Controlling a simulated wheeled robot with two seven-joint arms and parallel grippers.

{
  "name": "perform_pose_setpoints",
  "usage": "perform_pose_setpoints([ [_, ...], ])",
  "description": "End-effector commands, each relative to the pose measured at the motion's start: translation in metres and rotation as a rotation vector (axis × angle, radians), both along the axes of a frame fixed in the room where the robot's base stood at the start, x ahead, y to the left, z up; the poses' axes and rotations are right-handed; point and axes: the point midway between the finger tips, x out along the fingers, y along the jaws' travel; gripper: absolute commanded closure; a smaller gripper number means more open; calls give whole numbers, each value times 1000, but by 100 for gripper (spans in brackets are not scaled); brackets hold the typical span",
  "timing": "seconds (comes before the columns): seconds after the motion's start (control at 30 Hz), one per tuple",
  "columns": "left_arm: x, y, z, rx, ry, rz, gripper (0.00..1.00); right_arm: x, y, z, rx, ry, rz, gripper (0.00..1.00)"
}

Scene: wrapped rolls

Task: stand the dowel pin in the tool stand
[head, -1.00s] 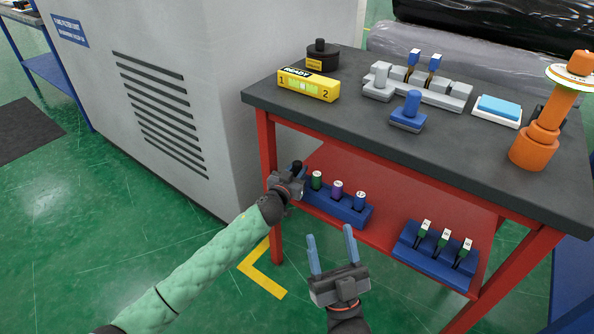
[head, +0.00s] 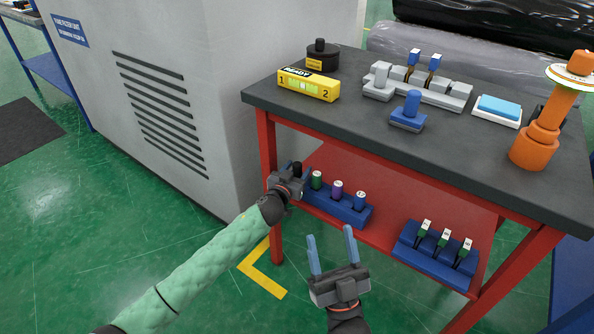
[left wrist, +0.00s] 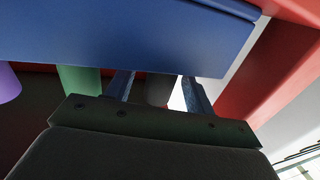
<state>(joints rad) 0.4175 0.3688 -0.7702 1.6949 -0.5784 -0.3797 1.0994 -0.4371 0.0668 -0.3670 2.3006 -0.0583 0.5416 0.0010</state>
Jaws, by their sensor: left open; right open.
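My left gripper (head: 298,171) is at the left end of a blue holder (head: 345,209) on the red lower shelf. Its jaws are open. A dark pin-like piece (head: 296,167) shows at the fingers. In the left wrist view, a dark grey cylinder (left wrist: 158,90) stands between the two open fingers, partly hidden by the gripper body; I cannot tell whether they touch it. I cannot tell for sure which piece is the dowel pin or which holder is the tool stand. My right gripper (head: 330,235) is open and empty, in front of the table.
A second blue holder (head: 432,258) with several green-and-black pieces stands right on the shelf. The dark tabletop (head: 480,150) carries a yellow box (head: 308,84), a grey fixture (head: 440,92), a blue block with a post (head: 407,120) and an orange lamp-like post (head: 535,140). A grey cabinet (head: 220,60) is at left.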

Motion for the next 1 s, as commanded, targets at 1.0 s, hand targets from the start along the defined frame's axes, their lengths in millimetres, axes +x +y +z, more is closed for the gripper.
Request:
perform_pose_setpoints([
  [1.0,-71,33,0,0,0,0,46,27,10,-73,-65,256,11,41],
])
